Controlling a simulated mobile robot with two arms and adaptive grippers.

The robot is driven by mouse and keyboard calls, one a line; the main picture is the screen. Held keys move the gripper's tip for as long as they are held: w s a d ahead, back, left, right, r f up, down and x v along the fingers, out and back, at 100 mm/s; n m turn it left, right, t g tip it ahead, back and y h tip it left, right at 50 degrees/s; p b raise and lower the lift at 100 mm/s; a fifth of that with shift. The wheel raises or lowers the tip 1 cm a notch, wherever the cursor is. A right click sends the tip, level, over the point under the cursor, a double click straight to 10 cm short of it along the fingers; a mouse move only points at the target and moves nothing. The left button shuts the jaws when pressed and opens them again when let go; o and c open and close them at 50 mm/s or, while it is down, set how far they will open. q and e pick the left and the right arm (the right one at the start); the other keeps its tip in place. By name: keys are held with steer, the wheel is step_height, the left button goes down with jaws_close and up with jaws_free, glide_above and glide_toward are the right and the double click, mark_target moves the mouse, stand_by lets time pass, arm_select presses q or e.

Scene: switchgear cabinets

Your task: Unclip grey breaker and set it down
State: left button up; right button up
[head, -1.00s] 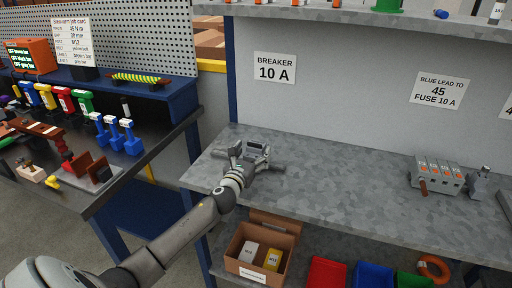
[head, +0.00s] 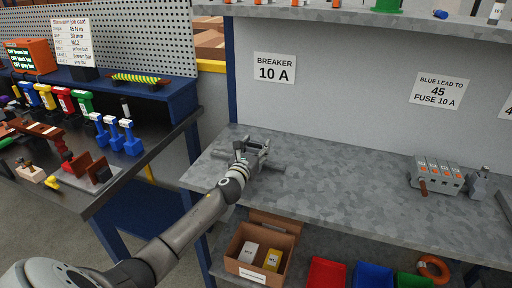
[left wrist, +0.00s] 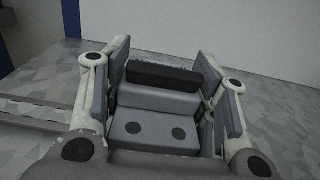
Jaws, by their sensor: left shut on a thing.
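The grey breaker (left wrist: 155,120) fills the space between the fingers of my left gripper (left wrist: 165,85) in the left wrist view. It has a stepped grey body, two dark round holes and a black strip at its far side. The left gripper is shut on it, one finger on each side. In the head view my left gripper (head: 254,152) is at the left end of the grey bench, low over a short grey rail (head: 275,168). There the gripper mostly hides the breaker. Whether the breaker is still on the rail I cannot tell. My right gripper is not in view.
The grey bench (head: 340,180) is clear in the middle. A "BREAKER 10 A" sign (head: 275,68) is on the back panel. Below are an open cardboard box (head: 245,270) and coloured bins (head: 327,272).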

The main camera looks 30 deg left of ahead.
arm_select(q)
steer(key=c, duration=0.4)
steer(key=o, duration=0.5)
steer(key=c, duration=0.4)
steer(key=shift+r+p, duration=0.8)
steer(key=shift+r, duration=0.05)
steer(key=shift+r, duration=0.2)
steer(key=shift+r+p, duration=1.95)
steer(key=shift+p, duration=0.2)
